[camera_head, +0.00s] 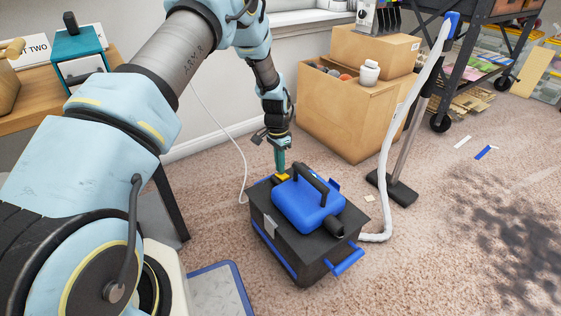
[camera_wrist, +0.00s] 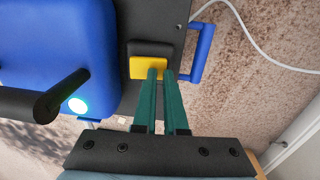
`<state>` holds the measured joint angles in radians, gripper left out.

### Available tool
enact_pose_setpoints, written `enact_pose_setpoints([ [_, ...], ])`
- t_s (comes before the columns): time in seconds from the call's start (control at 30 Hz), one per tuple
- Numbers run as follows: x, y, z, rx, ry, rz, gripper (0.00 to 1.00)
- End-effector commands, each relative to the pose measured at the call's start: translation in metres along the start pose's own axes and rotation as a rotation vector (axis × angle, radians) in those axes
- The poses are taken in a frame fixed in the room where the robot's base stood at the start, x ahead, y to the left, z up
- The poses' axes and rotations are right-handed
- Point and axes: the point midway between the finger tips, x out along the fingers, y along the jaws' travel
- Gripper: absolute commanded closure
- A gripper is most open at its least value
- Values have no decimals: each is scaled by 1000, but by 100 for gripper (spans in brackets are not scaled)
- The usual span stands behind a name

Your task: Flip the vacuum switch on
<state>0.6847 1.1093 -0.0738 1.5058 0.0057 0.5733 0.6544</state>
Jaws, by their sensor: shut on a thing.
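The vacuum (camera_head: 306,207) is a dark box with a blue rounded top and a black handle, standing on the carpet. Its yellow switch (camera_head: 283,177) sits at the back left of the lid, under my gripper (camera_head: 280,163). In the wrist view, the yellow switch (camera_wrist: 148,67) lies in a black housing, and the green fingers of my gripper (camera_wrist: 161,73) are closed at its near right edge, partly covering it. A round light (camera_wrist: 77,105) on the blue top glows green-white. The exact contact between fingertips and switch is partly hidden.
A white hose (camera_head: 388,150) rises from the vacuum's right side to a floor wand. Cardboard boxes (camera_head: 345,112) stand behind it, and a wheeled black rack (camera_head: 480,55) is at the back right. A pale cord runs along the wall. Dark dirt (camera_head: 520,230) covers carpet at right.

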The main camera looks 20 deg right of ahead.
Motion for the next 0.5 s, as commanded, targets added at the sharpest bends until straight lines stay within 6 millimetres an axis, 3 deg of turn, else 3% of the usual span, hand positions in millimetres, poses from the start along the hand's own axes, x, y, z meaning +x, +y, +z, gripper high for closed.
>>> enact_pose_setpoints([
  [0.03,10,3,1,1,-3,5,100],
  [0.5,10,10,1,3,-3,4,100],
])
